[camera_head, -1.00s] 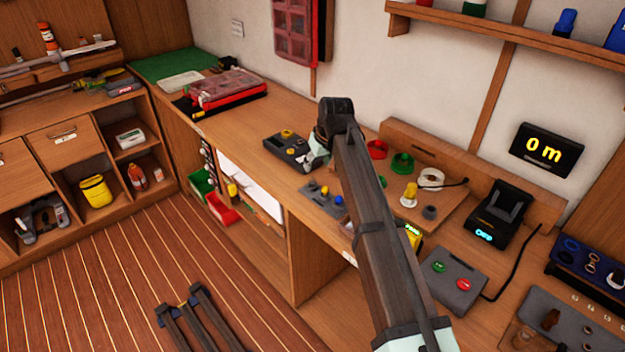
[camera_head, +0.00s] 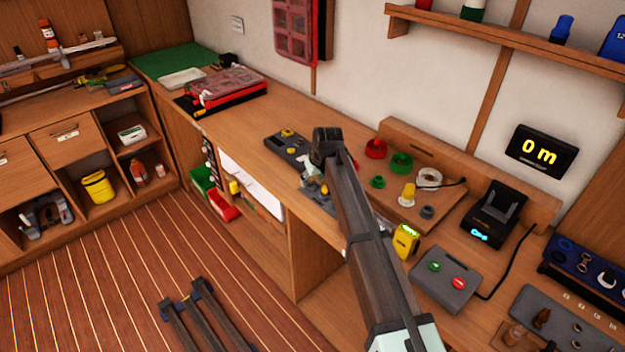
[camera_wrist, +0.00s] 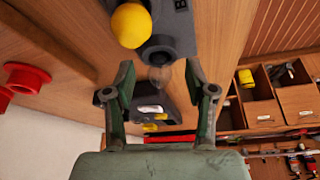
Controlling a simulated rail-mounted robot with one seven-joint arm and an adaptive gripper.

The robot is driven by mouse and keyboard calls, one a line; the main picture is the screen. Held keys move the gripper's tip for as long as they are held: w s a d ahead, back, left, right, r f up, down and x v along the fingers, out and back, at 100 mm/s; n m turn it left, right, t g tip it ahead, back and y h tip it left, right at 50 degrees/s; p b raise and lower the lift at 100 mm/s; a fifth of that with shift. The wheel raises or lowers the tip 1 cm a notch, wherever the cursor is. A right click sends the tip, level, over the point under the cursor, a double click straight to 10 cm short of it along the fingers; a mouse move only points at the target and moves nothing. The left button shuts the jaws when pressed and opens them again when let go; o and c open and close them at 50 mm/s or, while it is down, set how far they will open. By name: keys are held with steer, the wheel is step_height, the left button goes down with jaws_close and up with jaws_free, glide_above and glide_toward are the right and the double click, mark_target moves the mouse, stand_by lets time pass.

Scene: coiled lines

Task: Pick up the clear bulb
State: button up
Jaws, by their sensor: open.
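The clear bulb (camera_wrist: 161,74) shows in the wrist view as a faint see-through dome at a dark round socket (camera_wrist: 158,48) on a grey block (camera_wrist: 180,28). My gripper (camera_wrist: 159,78) is open, with one finger on each side of the bulb in this view. I see no clear contact between fingers and bulb. A yellow bulb (camera_wrist: 130,25) sits on the same block, beyond the fingertips. In the head view my gripper (camera_head: 314,180) is low over the grey block (camera_head: 324,200), and my arm hides much of it; I cannot make out the clear bulb there.
A grey box (camera_head: 287,146) with a yellow knob stands behind the block. To the right are red (camera_head: 375,149) and green (camera_head: 401,162) round parts, a yellow-topped piece (camera_head: 408,193) and a yellow meter (camera_head: 405,240).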

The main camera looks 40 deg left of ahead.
steer(key=c, duration=0.9)
steer(key=shift+o, duration=0.2)
step_height(320, 180, up, 20)
steer(key=b, duration=0.4)
